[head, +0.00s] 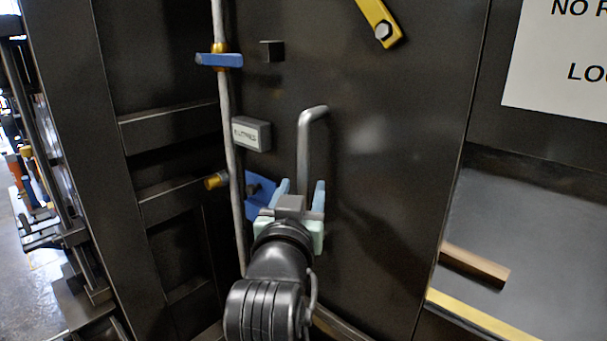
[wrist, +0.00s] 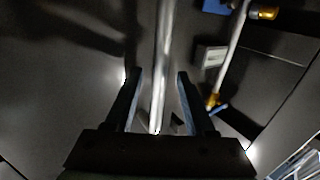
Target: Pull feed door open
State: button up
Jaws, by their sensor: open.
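The feed door (head: 385,150) is a large dark metal panel, and it looks shut. A vertical grey bar handle (head: 304,150) with a bent top stands out from it. My gripper (head: 302,185) is at the lower part of this handle with its jaws open. In the wrist view the handle (wrist: 163,60) runs between the two fingers of my gripper (wrist: 160,74), with a gap on each side. The fingers do not appear to touch it. How deep the bar sits between them is hard to tell. The handle's lower end is hidden behind my gripper in the head view.
A thin vertical rod (head: 229,120) with a blue lever (head: 219,60) runs left of the handle. A small grey label box (head: 251,134) and a blue bracket (head: 258,198) are close to my gripper. A yellow lever (head: 379,20) is above. A ledge with a wooden block (head: 474,266) is at right.

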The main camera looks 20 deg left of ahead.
jog(key=shift+p+x, duration=0.3)
jog(key=shift+x, duration=1)
grip_shut()
dwell(0.5)
